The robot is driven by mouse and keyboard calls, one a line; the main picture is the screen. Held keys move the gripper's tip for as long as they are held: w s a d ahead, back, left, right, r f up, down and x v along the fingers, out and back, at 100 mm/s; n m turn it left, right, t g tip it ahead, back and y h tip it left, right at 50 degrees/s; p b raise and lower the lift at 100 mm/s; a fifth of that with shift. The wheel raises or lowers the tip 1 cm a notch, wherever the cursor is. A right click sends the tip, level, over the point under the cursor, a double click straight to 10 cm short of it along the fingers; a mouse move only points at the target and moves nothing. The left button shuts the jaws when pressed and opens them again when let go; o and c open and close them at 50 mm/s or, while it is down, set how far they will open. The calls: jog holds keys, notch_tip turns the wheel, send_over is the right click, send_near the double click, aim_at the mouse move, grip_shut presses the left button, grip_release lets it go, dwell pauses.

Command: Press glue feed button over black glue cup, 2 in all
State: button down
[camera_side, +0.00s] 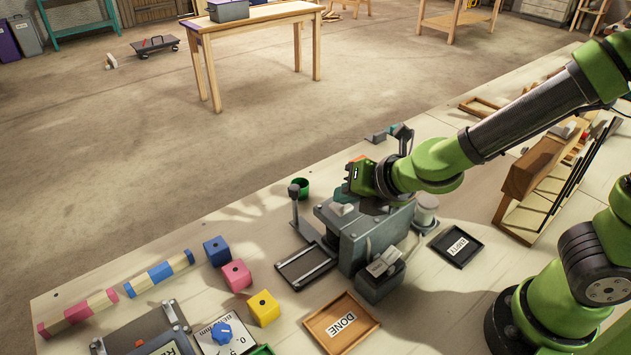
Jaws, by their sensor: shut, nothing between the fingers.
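A grey machine (362,240) stands on the bench with a small pale piece (343,209) on its top left. My gripper (344,194) is over that top, with its shut, empty fingers just above or touching the pale piece; I cannot tell which. A dark box (380,283) with a pale fitting on it stands at the machine's front. I cannot make out the glue feed button or a black glue cup for certain; my gripper and arm hide part of the machine's top.
A wooden DONE tray (318,327) lies in front, and a black EMPTY tray (439,247) to the right. Blue (217,251), pink (236,276) and yellow (263,308) blocks stand at left. A lever post (295,205) stands close to the machine's left.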

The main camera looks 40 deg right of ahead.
aim_at(346, 208)
jog(key=shift+f, duration=0.45)
jog(key=shift+r, duration=0.1)
dwell(0.4)
jog(key=shift+r, duration=1.1)
jog(key=shift+r, duration=2.5)
dwell(0.4)
notch_tip(346, 208, up, 4)
jog(key=shift+f, duration=0.1)
jog(key=shift+f, duration=0.15)
